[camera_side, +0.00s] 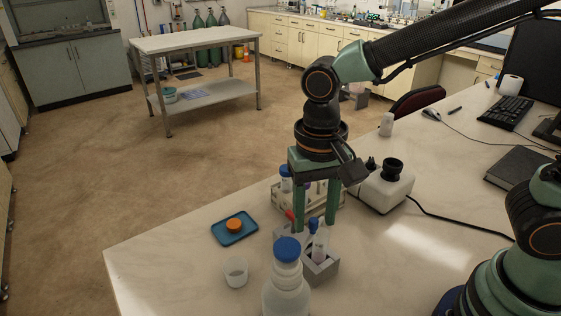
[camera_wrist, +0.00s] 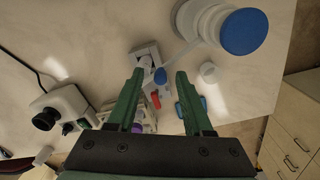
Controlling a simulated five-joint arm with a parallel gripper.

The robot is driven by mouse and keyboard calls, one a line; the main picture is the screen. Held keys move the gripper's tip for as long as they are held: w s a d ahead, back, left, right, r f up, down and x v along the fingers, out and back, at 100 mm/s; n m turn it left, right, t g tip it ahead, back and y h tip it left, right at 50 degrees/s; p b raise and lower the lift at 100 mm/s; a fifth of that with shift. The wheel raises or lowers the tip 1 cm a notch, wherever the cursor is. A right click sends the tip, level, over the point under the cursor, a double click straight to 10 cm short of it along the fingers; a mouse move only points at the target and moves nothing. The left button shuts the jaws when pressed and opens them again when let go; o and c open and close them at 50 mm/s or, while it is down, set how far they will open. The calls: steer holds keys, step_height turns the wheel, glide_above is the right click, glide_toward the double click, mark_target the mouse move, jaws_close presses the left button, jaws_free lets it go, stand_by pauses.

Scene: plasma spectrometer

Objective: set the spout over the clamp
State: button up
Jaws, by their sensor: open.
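My gripper (camera_side: 315,226) points down with its two green fingers apart, above the grey block (camera_side: 322,268). The wrist view shows the open fingers (camera_wrist: 160,72) with nothing held. I cannot tell which parts are the spout and the clamp.
A blue-capped bottle (camera_side: 287,290) stands in front of the block. A white cup (camera_side: 236,272) and a blue tray (camera_side: 222,237) with an orange cap (camera_side: 235,225) are left. Behind are a tube rack (camera_side: 279,197) and a white device (camera_side: 384,190). The table's left end is clear.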

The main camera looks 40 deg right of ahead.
mark_target(313, 220)
step_height(313, 220, up, 12)
stand_by(0.4)
steer(key=shift+f, duration=0.15)
steer(key=d+f+n+t, duration=0.2)
steer(key=d+t, duration=0.1)
steer(key=d, duration=0.5)
steer(key=d+f+n+t, duration=0.2)
steer(key=d, duration=0.6)
steer(key=shift+w+d+f+t, duration=0.15)
steer(key=shift+w+d+t, duration=0.1)
steer(key=shift+d+t, duration=0.15)
